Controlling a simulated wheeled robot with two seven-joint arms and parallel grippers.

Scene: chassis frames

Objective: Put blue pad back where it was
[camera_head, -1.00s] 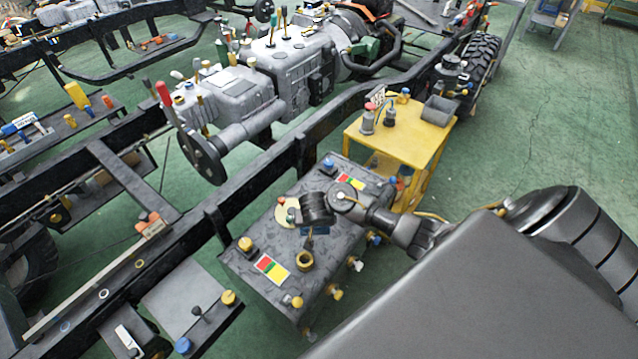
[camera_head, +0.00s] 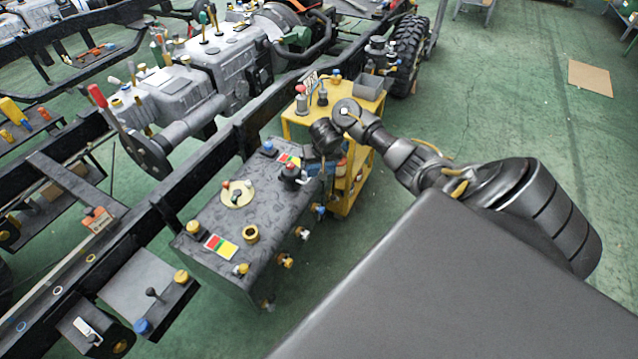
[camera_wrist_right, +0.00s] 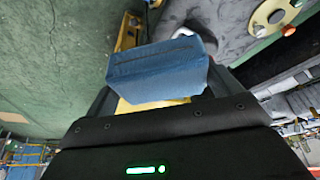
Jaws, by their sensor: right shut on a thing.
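A blue pad (camera_wrist_right: 160,66) fills the middle of the right wrist view, held between the fingers of my right gripper (camera_wrist_right: 162,88). In the head view the pad (camera_head: 316,169) is a small blue patch, mostly hidden under my wrist. My right gripper (camera_head: 321,160) is above the gap between the dark tank (camera_head: 215,205) and the yellow cart (camera_head: 292,126), by the tank's far right end. Whether the pad touches anything is unclear. My left gripper is not in view.
The dark tank carries several coloured caps and side fittings. The cart top holds a grey bin (camera_head: 368,88) and small bottles (camera_head: 302,97). A black chassis rail (camera_head: 190,185) runs behind the tank. Green floor is open at right, with a cardboard sheet (camera_head: 590,77) on it.

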